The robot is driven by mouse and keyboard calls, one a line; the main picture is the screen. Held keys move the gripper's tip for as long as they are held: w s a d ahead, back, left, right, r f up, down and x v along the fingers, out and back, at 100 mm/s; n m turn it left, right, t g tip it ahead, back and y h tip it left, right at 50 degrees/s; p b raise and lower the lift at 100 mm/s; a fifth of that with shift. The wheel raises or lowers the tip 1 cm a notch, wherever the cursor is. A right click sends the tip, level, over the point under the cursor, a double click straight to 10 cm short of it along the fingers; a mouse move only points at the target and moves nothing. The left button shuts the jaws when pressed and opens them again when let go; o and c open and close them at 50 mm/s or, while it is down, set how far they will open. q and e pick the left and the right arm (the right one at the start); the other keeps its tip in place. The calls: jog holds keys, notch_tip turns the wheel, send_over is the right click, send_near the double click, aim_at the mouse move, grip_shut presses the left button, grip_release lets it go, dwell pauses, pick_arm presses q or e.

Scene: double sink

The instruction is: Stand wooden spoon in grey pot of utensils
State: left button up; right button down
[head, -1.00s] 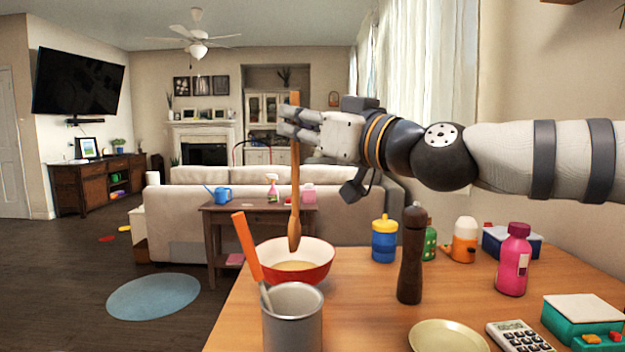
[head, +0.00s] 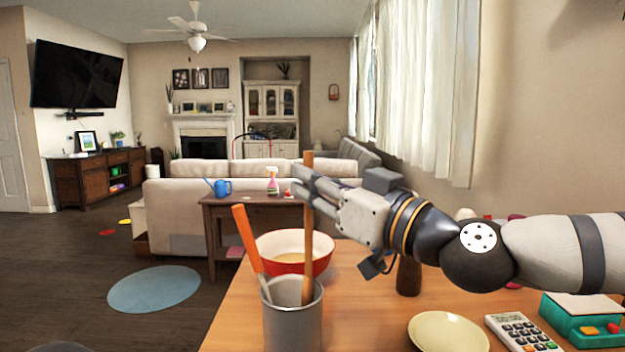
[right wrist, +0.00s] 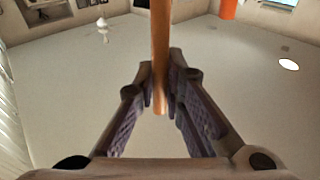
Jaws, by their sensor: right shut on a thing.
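The wooden spoon (head: 308,225) is upright, bowl end down, in my right gripper (head: 306,186). The fingers are shut on its handle near the top. The spoon's lower end is at the mouth of the grey pot (head: 292,328), seemingly inside the rim; how deep it reaches is hidden by the pot's front wall. The orange-handled utensil (head: 247,240) leans left in the same pot. In the right wrist view the spoon handle (right wrist: 160,40) passes between both fingers (right wrist: 163,85). My left gripper is not in view.
A red and white bowl (head: 325,262) stands just behind the pot. A brown pepper mill (head: 408,277) is partly hidden by my right arm. A pale yellow plate (head: 448,333), a calculator (head: 520,333) and a teal box (head: 580,318) lie to the right on the table.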

jog(key=shift+f, duration=0.3)
jog(key=c, duration=1.7)
grip_release()
